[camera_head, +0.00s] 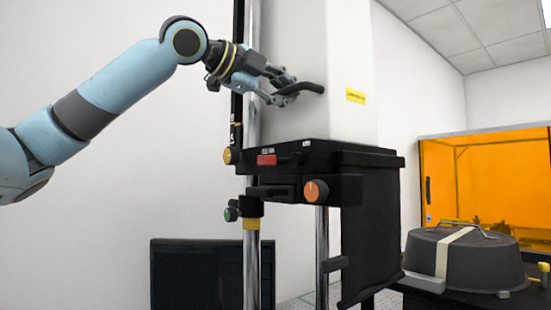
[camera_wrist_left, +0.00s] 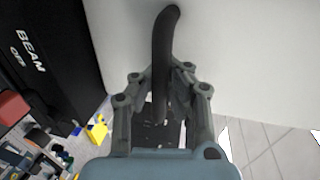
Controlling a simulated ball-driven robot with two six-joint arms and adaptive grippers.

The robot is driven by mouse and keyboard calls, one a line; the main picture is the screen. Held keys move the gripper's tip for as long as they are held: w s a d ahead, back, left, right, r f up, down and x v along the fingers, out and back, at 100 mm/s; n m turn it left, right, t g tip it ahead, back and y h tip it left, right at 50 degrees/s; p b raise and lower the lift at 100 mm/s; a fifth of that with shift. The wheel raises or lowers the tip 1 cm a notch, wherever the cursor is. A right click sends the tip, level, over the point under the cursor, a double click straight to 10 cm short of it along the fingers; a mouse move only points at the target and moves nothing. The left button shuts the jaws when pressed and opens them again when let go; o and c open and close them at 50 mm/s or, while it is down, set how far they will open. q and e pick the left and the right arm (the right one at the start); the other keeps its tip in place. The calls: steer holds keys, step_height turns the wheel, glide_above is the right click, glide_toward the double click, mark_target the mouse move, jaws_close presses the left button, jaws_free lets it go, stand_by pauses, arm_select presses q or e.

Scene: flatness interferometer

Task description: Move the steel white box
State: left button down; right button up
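The white box (camera_head: 327,45) is a tall housing on top of a black base, with a yellow label on its face. A black curved handle (camera_head: 309,87) sticks out from its side. My left gripper (camera_head: 285,88) is at this handle. In the left wrist view the handle (camera_wrist_left: 166,40) runs between the two fingers (camera_wrist_left: 161,74), with the white box wall (camera_wrist_left: 240,60) beyond. I cannot tell whether the fingers press on the handle or only stand around it. My right gripper is not in view.
Below the box are a black base (camera_head: 330,150) with an orange knob (camera_head: 316,191), steel posts (camera_head: 322,250) and black cloth (camera_head: 370,230). A dark lidded drum (camera_head: 480,262) and an orange enclosure (camera_head: 490,180) stand right. A dark monitor (camera_head: 200,275) is low left.

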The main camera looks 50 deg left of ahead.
arm_select(q)
steer(key=shift+r, duration=0.4)
steer(key=c, duration=1.3)
jaws_free()
steer(key=shift+s, duration=0.35)
steer(key=shift+w, duration=0.1)
steer(key=shift+w, duration=0.1)
